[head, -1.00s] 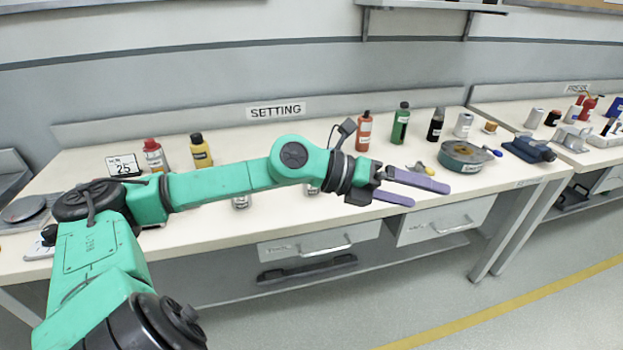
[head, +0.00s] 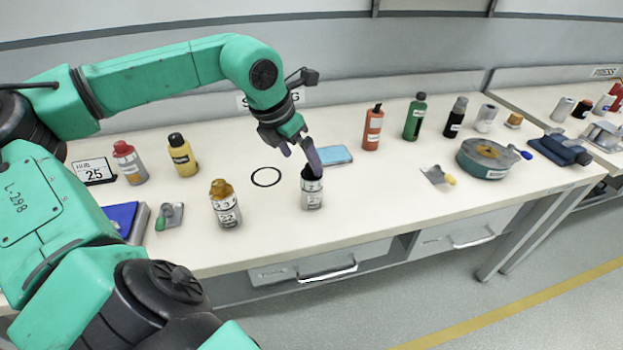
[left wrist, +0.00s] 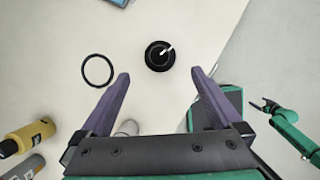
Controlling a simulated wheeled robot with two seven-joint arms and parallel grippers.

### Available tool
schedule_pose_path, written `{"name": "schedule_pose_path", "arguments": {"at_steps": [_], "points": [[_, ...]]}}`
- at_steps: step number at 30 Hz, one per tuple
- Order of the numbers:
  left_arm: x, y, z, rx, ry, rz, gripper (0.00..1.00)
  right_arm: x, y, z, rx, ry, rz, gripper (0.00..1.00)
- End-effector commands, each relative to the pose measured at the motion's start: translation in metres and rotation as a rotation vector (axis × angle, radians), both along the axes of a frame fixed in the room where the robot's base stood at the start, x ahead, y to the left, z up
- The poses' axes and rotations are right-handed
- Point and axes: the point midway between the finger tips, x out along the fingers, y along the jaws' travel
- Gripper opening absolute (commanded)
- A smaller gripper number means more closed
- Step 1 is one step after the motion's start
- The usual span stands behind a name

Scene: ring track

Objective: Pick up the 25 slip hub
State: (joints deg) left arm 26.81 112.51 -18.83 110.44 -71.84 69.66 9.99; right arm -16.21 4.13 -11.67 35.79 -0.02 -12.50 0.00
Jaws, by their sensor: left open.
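A grey canister with a black top (head: 312,190) stands upright near the front of the setting table. Its label seems to read 25, but the print is small. In the left wrist view its round black top (left wrist: 158,58) lies ahead of the fingertips, roughly midway between them. My left gripper (head: 301,160) is open and points down, just above and behind that canister in the head view. One finger overlaps its top there; contact cannot be told. A similar canister with a gold top (head: 225,208), labelled 23, stands to the left. My right gripper (left wrist: 264,105) shows small at the right of the left wrist view.
A sign reading 25 (head: 93,171) stands at the left, beside red-capped (head: 129,162) and yellow (head: 182,156) bottles. A black ring (head: 266,177) lies between the canisters. A blue flat item (head: 334,155) lies behind. A green round tape-like thing (head: 486,158) sits further right.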

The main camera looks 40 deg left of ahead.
Motion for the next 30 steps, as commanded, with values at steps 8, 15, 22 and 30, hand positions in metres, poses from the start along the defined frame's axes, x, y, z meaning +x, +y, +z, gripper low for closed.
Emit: {"name": "schedule_pose_path", "arguments": {"at_steps": [8, 15, 22, 30], "points": [[0.023, -0.002, -0.056, -0.005, 0.003, -0.001, 0.99, -0.028, -0.017, 0.011, -0.025, 0.046, -0.002, 0.99], [0.033, -0.002, -0.075, -0.005, 0.005, -0.002, 0.99, -0.012, -0.009, 0.017, -0.012, 0.018, -0.003, 0.99], [0.042, 0.001, -0.097, 0.002, 0.008, 0.001, 0.99, -0.012, -0.001, 0.014, -0.001, 0.018, -0.004, 0.99], [0.049, -0.001, -0.106, -0.003, -0.001, -0.001, 0.99, -0.013, -0.002, 0.011, -0.003, 0.021, -0.002, 0.99]]}}
